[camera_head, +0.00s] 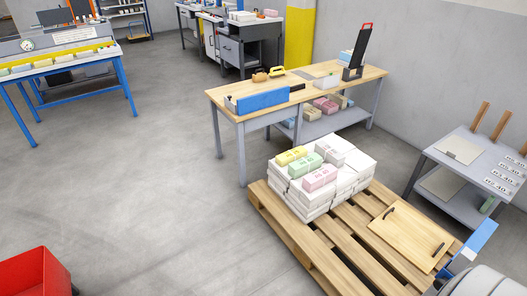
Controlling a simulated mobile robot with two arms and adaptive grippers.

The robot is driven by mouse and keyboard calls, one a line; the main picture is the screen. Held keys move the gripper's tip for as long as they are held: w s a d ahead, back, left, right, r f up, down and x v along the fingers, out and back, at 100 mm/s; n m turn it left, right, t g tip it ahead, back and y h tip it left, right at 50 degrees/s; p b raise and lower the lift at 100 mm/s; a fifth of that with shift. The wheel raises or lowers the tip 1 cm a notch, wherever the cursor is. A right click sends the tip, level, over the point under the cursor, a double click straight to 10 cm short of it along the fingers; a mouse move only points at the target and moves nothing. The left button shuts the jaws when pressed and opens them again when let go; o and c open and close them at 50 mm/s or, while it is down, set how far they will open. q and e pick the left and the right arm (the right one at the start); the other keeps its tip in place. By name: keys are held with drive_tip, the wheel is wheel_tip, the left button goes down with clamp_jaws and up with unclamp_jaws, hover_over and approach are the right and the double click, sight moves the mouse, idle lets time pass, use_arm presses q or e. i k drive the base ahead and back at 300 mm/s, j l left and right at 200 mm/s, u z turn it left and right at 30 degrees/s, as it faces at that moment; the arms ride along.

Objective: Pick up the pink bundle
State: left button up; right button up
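A pink bundle (320,178) lies on top of a stack of white bundles (312,203) on a wooden pallet (330,262), at the front right corner of the coloured ones. A green bundle (306,164) lies just to its left and behind, and a yellow bundle (291,155) lies farther back. More pale bundles sit behind and to the right of it. Nothing covers the pink bundle's top.
A wooden board with two dark handles (409,237) lies on the pallet's right part. A wood-topped workbench (350,84) stands behind, with bundles on its lower shelf. A grey table (468,170) stands at right. A red bin (34,274) is at lower left. The left floor is clear.

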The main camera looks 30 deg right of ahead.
sight(321, 177)
drive_tip(key=i+z, duration=0.25)
drive_tip(key=i, duration=0.2)
drive_tip(key=i+j+z, duration=0.2)
drive_tip(key=i, duration=0.2)
drive_tip(key=i+j+z, duration=0.25)
drive_tip(key=i, duration=0.2)
drive_tip(key=i+j+z, duration=0.2)
drive_tip(key=i, duration=0.2)
